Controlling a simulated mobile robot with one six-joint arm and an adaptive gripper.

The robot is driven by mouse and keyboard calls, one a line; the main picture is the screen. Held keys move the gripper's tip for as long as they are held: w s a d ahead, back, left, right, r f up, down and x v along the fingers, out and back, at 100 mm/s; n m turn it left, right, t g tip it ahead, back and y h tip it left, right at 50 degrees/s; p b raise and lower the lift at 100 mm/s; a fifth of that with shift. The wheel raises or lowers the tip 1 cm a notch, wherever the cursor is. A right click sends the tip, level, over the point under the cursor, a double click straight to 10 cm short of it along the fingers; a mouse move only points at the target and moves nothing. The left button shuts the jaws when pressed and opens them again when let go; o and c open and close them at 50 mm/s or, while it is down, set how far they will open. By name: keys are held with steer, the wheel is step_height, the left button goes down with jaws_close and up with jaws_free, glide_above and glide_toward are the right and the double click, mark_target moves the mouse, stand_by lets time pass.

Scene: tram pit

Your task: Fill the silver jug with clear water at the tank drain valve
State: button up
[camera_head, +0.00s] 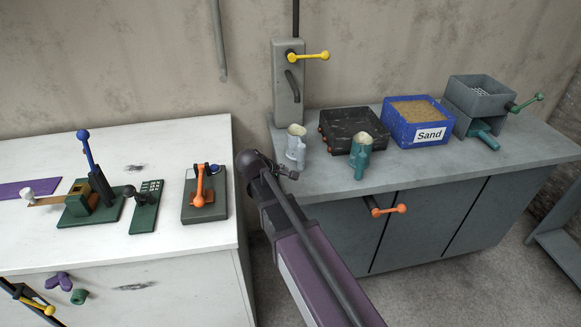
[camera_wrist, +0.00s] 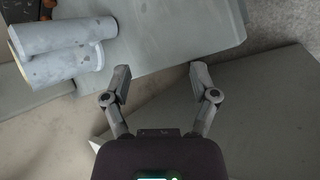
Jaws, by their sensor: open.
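The silver jug (camera_head: 297,152) stands upright near the left end of the grey bench; its top looks pale, and I cannot tell what is inside. In the wrist view a pale grey jug (camera_wrist: 62,45), apparently the same one, lies up and left of my fingers. My gripper (camera_wrist: 160,78) is open and empty, its fingers apart from the jug. In the head view my gripper (camera_head: 287,173) is beside the bench's left front corner, just below the jug. A grey upright unit (camera_head: 288,85) with a yellow lever (camera_head: 309,56) and a dark curved part is behind the jug. No valve is labelled.
A teal jug (camera_head: 361,160), a black tray (camera_head: 346,118), a blue sand box (camera_head: 388,130) and a grey hopper (camera_head: 480,95) crowd the grey bench (camera_head: 450,165). An orange handle (camera_head: 388,209) sticks out in front. The white bench (camera_head: 150,250) at left holds several lever devices.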

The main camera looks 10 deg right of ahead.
steer(key=s+d+f+m+g+y+b, duration=0.1)
steer(key=s+d+f+m+g+y, duration=0.1)
steer(key=s+m, duration=0.4)
steer(key=s+d+f+m+g+y+b, duration=0.2)
steer(key=s+d+f+m+y, duration=0.2)
steer(key=s, duration=0.7)
steer(key=shift+s+f+m+g+y, duration=0.35)
steer(key=shift+f+m, duration=0.3)
steer(key=shift+m, duration=0.25)
